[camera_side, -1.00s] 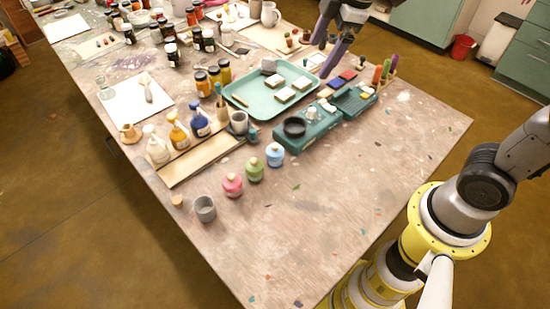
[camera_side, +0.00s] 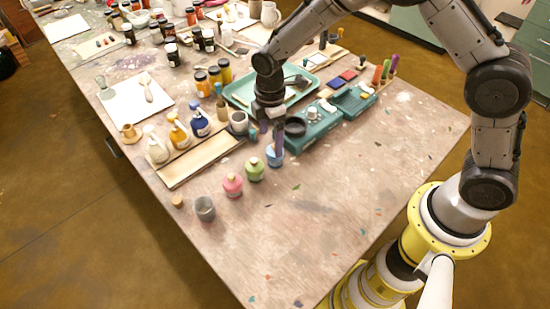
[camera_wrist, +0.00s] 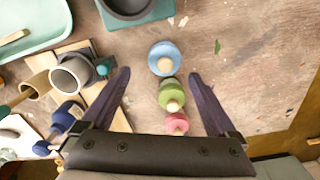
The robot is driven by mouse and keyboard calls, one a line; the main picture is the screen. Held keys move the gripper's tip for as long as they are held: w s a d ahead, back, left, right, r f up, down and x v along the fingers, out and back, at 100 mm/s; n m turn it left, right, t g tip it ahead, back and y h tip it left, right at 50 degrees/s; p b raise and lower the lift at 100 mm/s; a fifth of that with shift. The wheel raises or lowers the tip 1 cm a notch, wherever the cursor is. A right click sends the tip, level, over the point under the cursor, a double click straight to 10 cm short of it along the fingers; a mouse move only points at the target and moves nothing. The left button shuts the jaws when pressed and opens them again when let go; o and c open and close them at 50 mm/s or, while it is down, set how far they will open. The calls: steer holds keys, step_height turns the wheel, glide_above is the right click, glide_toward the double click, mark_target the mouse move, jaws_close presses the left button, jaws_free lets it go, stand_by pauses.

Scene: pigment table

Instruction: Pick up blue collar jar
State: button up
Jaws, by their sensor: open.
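The blue collar jar (camera_side: 274,161) is a small round light-blue jar with a pale knob on top, standing upright at the end of a row of three. A finger partly covers it in the side view. In the wrist view the blue jar (camera_wrist: 160,50) is seen from above, just ahead of the fingertips and between their lines. My gripper (camera_side: 271,143) points down over the jar. In the wrist view my gripper (camera_wrist: 160,73) is open with nothing held. I cannot tell how high the fingertips are above the table.
The green jar (camera_side: 255,170) and pink jar (camera_side: 232,186) stand close in line with it. A teal block with a black dish (camera_side: 295,126) is right behind. A grey cup (camera_side: 239,122) and wooden tray (camera_side: 190,172) lie left. The table front right is clear.

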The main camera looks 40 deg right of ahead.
mark_target(273, 149)
steer(key=shift+s+d+f, duration=0.1)
steer(key=shift+s+f, duration=0.1)
steer(key=shift+f, duration=1.6)
steer(key=shift+s+d+f, duration=0.1)
steer(key=shift+s+f, duration=0.05)
steer(key=shift+f, duration=1.6)
jaws_close()
steer(key=shift+r, duration=0.1)
